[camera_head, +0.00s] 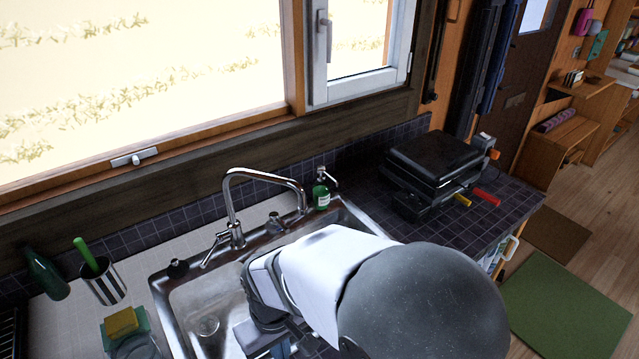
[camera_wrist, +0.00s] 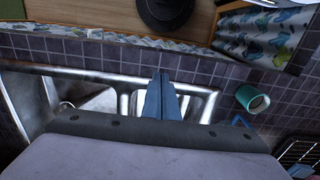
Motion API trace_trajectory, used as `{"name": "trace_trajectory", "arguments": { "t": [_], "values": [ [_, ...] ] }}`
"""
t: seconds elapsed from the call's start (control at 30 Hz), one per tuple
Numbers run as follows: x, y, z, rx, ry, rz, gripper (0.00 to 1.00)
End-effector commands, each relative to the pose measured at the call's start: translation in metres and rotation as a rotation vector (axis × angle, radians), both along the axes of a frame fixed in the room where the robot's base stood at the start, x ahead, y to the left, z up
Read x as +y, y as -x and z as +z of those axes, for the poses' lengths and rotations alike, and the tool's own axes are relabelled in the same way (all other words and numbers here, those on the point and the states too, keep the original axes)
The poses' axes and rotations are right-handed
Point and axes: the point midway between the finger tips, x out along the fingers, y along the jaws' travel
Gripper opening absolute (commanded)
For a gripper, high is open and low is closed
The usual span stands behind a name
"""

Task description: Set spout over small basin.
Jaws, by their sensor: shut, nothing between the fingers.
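The chrome spout (camera_head: 265,174) rises from the tap base behind the sink in the head view. It arches to the right, its tip hanging near the soap bottle. A steel sink (camera_head: 160,288) lies below, with a basin and round drain (camera_head: 208,325) visible at the left. My arm covers much of the right part, so which basin is under the tip is unclear. My gripper (camera_wrist: 165,82) shows blue fingers together and empty in the wrist view, above the sink edge (camera_wrist: 90,74). The spout is not visible there. In the head view my arm largely hides the fingers.
A soap bottle (camera_head: 321,192) stands behind the sink. A black appliance (camera_head: 435,155) with coloured handles is on the right counter. A steel cup (camera_head: 103,284), green bottle (camera_head: 45,274) and yellow sponge (camera_head: 122,322) are at the left. A teal cup (camera_wrist: 252,98) shows in the wrist view.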

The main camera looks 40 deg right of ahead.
Motion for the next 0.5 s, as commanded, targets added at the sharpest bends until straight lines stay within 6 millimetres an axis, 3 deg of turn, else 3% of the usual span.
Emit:
{"name": "trace_trajectory", "arguments": {
  "t": [0.03, 0.27, 0.33, 0.5],
  "values": [
    [0.0, 0.0, 0.019, 0.0, 0.0, 0.0, 0.0],
    [0.0, 0.0, 0.055, 0.0, 0.0, 0.001, 0.0],
    [-0.002, -0.011, 0.032, 0.03, -0.036, -0.062, 0.0],
    [-0.005, -0.04, 0.013, 0.095, -0.153, -0.205, 0.0]
  ]
}}
